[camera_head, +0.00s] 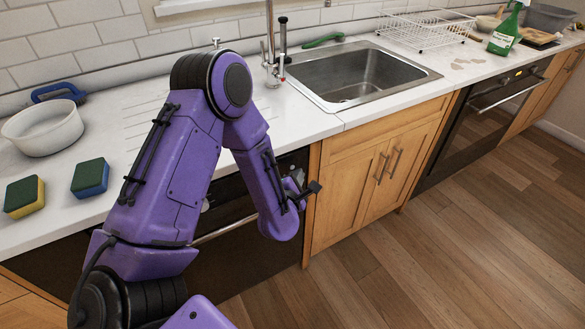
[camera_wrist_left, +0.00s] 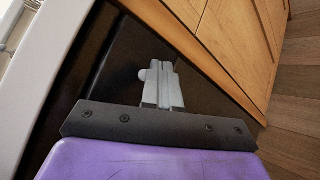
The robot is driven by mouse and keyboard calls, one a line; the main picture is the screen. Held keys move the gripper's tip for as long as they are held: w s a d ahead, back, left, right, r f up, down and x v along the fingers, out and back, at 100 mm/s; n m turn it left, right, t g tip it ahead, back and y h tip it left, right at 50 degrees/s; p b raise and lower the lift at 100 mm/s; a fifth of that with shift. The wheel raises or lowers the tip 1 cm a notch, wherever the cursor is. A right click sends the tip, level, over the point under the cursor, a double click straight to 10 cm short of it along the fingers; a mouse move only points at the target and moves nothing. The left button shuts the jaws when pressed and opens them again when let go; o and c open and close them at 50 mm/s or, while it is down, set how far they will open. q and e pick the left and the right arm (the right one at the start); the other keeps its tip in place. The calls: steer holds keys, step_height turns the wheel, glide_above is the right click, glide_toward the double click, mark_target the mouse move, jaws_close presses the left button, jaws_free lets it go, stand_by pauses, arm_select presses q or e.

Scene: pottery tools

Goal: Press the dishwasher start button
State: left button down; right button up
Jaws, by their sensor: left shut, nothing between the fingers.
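The dishwasher (camera_head: 250,268) is a black-fronted appliance under the counter, left of the sink cabinet, with a metal handle bar; my left arm covers much of it. My left gripper (camera_head: 303,191) is at the upper right part of its front in the head view. In the left wrist view, the two grey fingers (camera_wrist_left: 163,88) are shut together with nothing between them, in front of the black panel (camera_wrist_left: 120,65). A small pale round knob (camera_wrist_left: 142,75) shows just left of the fingers; I cannot tell whether they touch it. My right gripper is not in view.
The white counter (camera_head: 110,120) runs above, with a white bowl (camera_head: 42,128) and two sponges (camera_head: 90,178) at left. A steel sink (camera_head: 355,75), dish rack (camera_head: 425,32) and green spray bottle (camera_head: 505,32) are to the right. The wooden floor is clear.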

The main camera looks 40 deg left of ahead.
arm_select(q)
steer(key=shift+a, duration=0.1)
stand_by(0.5)
steer(key=shift+w+a, duration=0.15)
steer(key=shift+a, duration=0.2)
